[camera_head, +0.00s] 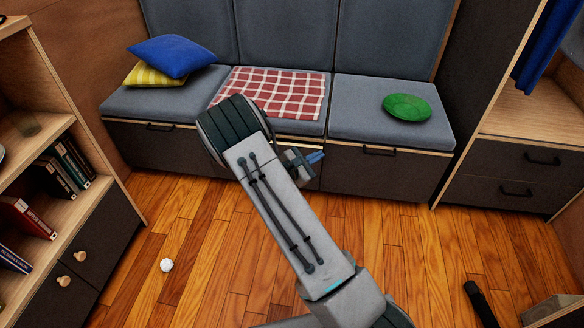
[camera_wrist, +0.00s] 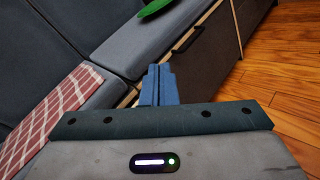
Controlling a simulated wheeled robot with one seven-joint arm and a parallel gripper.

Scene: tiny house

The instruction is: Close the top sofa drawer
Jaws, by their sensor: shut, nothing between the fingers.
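The sofa (camera_head: 390,65) has dark drawer fronts under its grey seat cushions. The left drawer front (camera_head: 165,143) and the right drawer front (camera_head: 370,175) each have a black bar handle and a pale wood top edge. The middle front is mostly hidden behind my arm. My gripper (camera_head: 316,157) is in front of the sofa, near the seam between the middle and right fronts. In the wrist view, its blue fingers (camera_wrist: 159,86) are together and empty, with the right drawer front (camera_wrist: 205,55) beyond them. I cannot tell whether the fingers touch the sofa.
A bookshelf (camera_head: 60,200) stands left, a drawer cabinet (camera_head: 510,180) right. A small white ball (camera_head: 166,265) is on the otherwise largely clear wood floor.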

